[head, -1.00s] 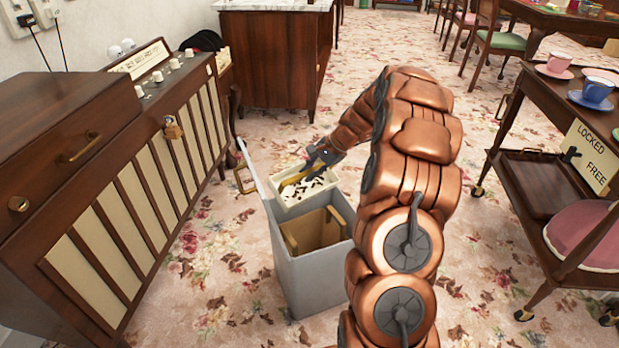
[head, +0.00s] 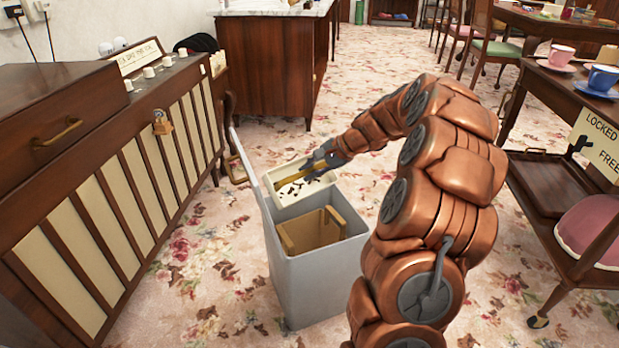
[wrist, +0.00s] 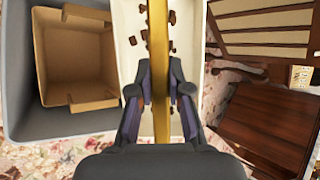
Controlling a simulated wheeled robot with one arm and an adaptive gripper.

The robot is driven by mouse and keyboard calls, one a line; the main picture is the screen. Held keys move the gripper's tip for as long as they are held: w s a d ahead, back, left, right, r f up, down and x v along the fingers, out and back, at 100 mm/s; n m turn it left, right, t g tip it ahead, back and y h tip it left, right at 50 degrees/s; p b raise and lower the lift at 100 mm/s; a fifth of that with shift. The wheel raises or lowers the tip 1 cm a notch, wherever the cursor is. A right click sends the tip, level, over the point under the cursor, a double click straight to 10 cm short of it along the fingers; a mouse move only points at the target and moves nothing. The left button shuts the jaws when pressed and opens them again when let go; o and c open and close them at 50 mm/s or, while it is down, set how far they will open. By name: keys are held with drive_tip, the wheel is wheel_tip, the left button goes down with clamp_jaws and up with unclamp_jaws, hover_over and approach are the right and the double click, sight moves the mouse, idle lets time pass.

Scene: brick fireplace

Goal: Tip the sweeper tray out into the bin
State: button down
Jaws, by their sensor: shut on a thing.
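The sweeper tray (head: 320,188) is a shallow cream tray with dark bits lying in it and a gold-brown bar across it. My gripper (head: 322,162) is shut on that bar; the wrist view shows both fingers (wrist: 160,92) on either side of it. The bin (head: 312,275) is a grey upright container, open at the top, with a brown box-like liner (head: 308,235) inside. The tray is roughly level at the bin's far rim, beside the liner opening in the wrist view. I cannot tell whether it touches the rim.
A slatted wooden cabinet (head: 125,215) with a padlock (head: 161,123) stands to the left. A tea trolley (head: 555,185) stands to the right. Flowered carpet (head: 215,270) is clear before the bin.

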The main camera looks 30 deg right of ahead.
drive_tip(key=shift+s+f+b, duration=0.1)
drive_tip(key=shift+f+b, duration=0.15)
drive_tip(key=shift+b, duration=0.1)
drive_tip(key=s+t+b, duration=0.1)
drive_tip(key=t+b, duration=0.1)
drive_tip(key=s+n+t+b, duration=0.1)
drive_tip(key=b, duration=0.2)
drive_tip(key=shift+s+d+r+t+y, duration=0.1)
drive_tip(key=shift+s+r+t+y, duration=0.1)
drive_tip(key=shift+t+y, duration=0.2)
drive_tip(key=shift+s, duration=0.1)
idle(1.1)
